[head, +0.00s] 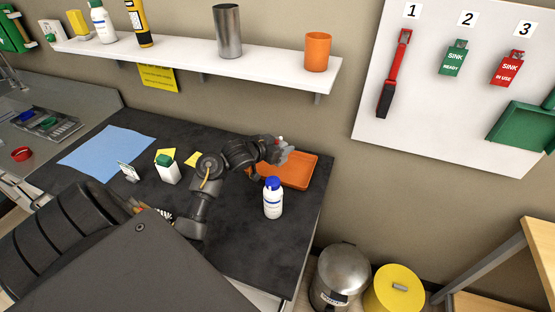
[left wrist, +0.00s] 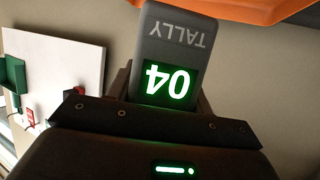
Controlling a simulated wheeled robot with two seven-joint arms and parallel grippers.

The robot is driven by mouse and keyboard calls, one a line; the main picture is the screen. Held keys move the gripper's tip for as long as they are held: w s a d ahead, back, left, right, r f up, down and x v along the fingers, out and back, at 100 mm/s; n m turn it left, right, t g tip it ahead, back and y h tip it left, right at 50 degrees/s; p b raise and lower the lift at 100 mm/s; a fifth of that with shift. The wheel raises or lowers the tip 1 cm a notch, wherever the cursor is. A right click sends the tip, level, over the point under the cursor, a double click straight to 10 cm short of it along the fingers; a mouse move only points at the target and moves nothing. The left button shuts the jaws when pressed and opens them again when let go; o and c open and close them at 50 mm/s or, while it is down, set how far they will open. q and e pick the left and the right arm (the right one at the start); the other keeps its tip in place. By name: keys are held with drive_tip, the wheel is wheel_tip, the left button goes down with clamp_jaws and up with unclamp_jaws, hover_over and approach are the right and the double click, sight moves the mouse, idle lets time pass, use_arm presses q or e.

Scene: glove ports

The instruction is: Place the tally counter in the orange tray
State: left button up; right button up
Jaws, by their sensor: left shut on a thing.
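The tally counter (left wrist: 172,55) is a grey block with a lit green display reading 04, upside down in the left wrist view. My left gripper (left wrist: 168,92) is shut on it. In the head view my left gripper (head: 278,152) is over the left part of the orange tray (head: 299,172), and the counter is small and mostly hidden there. The tray lies on the dark counter top near its right edge. An orange edge, seemingly the tray (left wrist: 240,10), shows at the top of the left wrist view. I cannot tell whether the counter touches the tray. My right gripper is not in view.
A white bottle with a blue cap (head: 273,199) stands just in front of the tray. A blue cloth (head: 105,151) lies further left. A shelf (head: 190,63) runs along the wall above.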

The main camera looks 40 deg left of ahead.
use_arm(q)
drive_tip(key=f, duration=0.4)
drive_tip(key=shift+w+a+f, duration=0.15)
drive_tip(key=shift+w+a, duration=0.1)
drive_tip(key=shift+w, duration=0.15)
drive_tip(key=shift+w+d+f, duration=0.1)
drive_tip(key=shift+d+f, duration=0.1)
drive_tip(key=shift+f, duration=0.95)
drive_tip(key=shift+w+f, duration=0.15)
drive_tip(key=shift+f, duration=0.2)
drive_tip(key=shift+a, duration=0.1)
drive_tip(key=o, duration=0.6)
drive_tip(key=shift+f, duration=0.1)
drive_tip(key=o, duration=0.4)
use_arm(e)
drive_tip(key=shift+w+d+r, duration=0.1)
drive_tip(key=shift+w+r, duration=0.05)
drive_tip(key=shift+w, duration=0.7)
